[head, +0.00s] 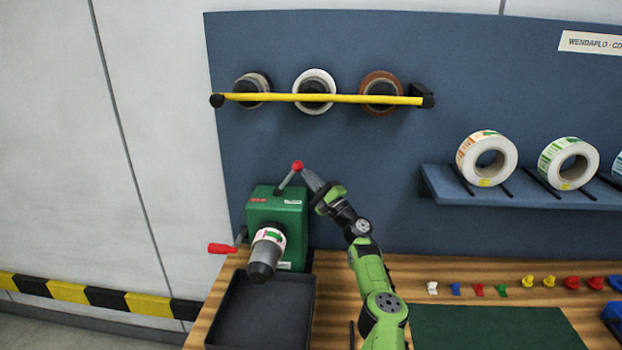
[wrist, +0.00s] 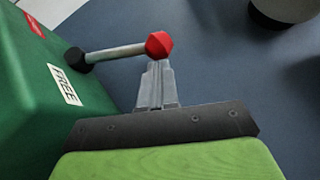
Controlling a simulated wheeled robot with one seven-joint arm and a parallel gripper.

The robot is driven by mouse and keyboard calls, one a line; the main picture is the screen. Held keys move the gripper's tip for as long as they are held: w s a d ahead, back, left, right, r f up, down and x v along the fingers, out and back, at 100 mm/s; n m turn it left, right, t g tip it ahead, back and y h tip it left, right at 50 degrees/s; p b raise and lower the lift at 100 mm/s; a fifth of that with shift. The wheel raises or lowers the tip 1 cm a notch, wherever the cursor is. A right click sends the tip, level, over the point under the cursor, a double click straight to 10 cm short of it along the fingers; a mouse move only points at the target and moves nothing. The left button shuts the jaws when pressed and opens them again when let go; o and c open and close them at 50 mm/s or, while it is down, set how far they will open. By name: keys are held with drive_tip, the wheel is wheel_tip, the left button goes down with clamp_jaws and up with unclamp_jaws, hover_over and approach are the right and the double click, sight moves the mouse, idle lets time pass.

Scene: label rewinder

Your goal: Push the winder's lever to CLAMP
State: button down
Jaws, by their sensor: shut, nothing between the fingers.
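The green winder (head: 262,212) stands on the left of the bench. Its lever, a grey rod with a red knob (head: 297,165), rises from the top and leans right, toward the side with the white label. In the wrist view that label (wrist: 65,84) reads FREE, and the knob (wrist: 159,44) is at upper middle. A red label (wrist: 33,22) shows at the winder's far end; its text is too small to read. My gripper (head: 308,175) is shut and empty, just right of the knob. In the wrist view its fingertips (wrist: 158,66) meet the knob's lower edge; I cannot tell whether they touch.
A red-handled crank (head: 222,248) sticks out left of the winder, and a spindle with a roll (head: 268,238) faces forward over a dark tray (head: 213,330). A yellow bar (head: 340,98) with rolls behind it crosses the panel above. A shelf (head: 440,186) holds label rolls at right.

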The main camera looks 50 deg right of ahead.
sight(298, 165)
drive_tip(key=shift+r, duration=0.1)
drive_tip(key=w+r+n+g+p, duration=0.1)
drive_tip(key=w+a+r+n+g+y+p, duration=0.1)
drive_tip(key=r+n+p, duration=0.1)
drive_tip(key=w+a+r+n+g+p, duration=0.1)
drive_tip(key=g, duration=0.1)
drive_tip(key=shift+a+r+y, duration=0.2)
drive_tip(key=shift+r+y, duration=0.15)
drive_tip(key=shift+y, duration=0.05)
drive_tip(key=w+a+r+n+g+h+p, duration=0.1)
drive_tip(key=w+a+n+g+p, duration=0.2)
drive_tip(key=p, duration=0.7)
drive_tip(key=shift+w+a+n+g, duration=0.3)
drive_tip(key=shift+w+a+g, duration=0.95)
drive_tip(key=shift+w, duration=0.65)
drive_tip(key=shift+a+f, duration=0.1)
drive_tip(key=shift+a, duration=0.05)
